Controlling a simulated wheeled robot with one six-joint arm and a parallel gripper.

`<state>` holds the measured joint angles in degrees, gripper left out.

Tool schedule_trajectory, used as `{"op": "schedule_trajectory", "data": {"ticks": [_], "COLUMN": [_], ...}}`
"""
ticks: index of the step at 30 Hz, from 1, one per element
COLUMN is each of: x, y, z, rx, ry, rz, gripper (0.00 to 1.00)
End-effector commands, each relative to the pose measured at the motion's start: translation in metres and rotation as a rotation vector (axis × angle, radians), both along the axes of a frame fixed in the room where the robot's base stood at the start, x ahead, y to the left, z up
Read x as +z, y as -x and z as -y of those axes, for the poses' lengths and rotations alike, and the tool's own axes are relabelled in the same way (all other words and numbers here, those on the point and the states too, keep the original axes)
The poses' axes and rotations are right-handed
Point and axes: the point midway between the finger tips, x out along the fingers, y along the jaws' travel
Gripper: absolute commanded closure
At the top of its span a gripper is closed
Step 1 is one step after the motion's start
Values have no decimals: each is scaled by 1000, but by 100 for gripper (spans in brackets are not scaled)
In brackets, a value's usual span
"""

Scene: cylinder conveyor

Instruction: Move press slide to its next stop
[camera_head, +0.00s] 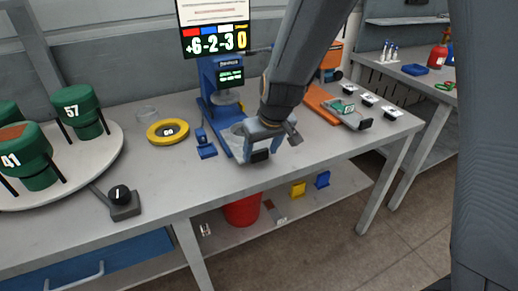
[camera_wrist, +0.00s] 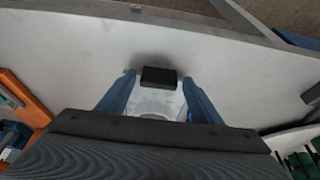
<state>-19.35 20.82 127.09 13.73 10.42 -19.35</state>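The blue press (camera_head: 208,92) stands on the workbench, with a small green-lit display at its top. Its slide reaches toward the front and ends in a black handle (camera_head: 260,156); the black handle also shows in the wrist view (camera_wrist: 158,77), between the fingertips. The pale slide plate (camera_wrist: 156,103) shows behind the handle. My gripper (camera_head: 268,146) is over the slide's front end, its blue fingers spread one on each side. In the wrist view my gripper (camera_wrist: 159,80) is open, with a visible gap between each finger and the handle. My gripper and arm hide part of the slide.
A turntable (camera_head: 105,160) with green cylinders stands at the left, by a black-knobbed lever (camera_head: 122,203). A yellow ring (camera_head: 168,131) and a small blue block (camera_head: 205,145) lie left of the press. An orange tray (camera_head: 318,104) is at the right. The front bench edge is clear.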

Motion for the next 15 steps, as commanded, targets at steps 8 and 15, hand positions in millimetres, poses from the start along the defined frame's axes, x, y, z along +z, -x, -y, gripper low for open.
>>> {"op": "schedule_trajectory", "data": {"ticks": [8, 15], "x": [1, 16], "y": [-2, 2], "z": [-1, 0], "rx": [1, 3], "ry": [-1, -2], "rz": [5, 8], "gripper": [34, 34]}}
